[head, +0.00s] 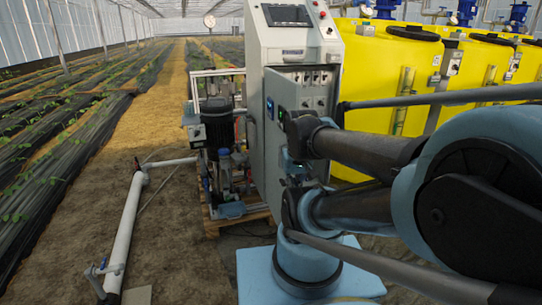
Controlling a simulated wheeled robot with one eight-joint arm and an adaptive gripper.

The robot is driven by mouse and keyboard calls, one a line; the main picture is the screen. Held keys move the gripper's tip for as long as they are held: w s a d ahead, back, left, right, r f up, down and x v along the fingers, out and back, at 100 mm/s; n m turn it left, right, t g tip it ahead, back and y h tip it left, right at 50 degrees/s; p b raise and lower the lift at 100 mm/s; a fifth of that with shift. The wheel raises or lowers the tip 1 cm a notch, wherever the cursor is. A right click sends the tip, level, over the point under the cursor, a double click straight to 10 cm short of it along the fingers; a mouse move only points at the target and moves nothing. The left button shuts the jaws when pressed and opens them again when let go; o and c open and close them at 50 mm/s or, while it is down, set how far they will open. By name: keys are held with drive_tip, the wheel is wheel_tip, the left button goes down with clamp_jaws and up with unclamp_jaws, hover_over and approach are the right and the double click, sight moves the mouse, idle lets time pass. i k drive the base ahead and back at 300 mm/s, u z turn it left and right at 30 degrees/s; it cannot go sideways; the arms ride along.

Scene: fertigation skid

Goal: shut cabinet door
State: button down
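The grey control cabinet (297,48) stands in the middle of the head view, with a sloped screen on top. Its door (279,95) is a pale panel with a small lit blue display, seen at a steep angle. The door stands open, away from the cabinet front, and the front behind it shows rows of small fittings (316,78). My arm comes in from the right, and its dark wrist end covers the door's lower right part. My gripper cannot be made out; it seems hidden behind the wrist. Whether anything of mine touches the door cannot be told.
Yellow tanks (385,70) with blue pumps on top stand at the right, behind my arm. A pump unit (218,125) on a wooden pallet (236,220) stands left of the cabinet. A white pipe (127,225) runs along the ground at the left. Bare soil lies between.

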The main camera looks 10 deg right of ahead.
sight(282, 93)
drive_tip(key=u, duration=0.9)
drive_tip(key=k, duration=1.45)
drive_tip(key=z, duration=0.6)
drive_tip(key=i, duration=1)
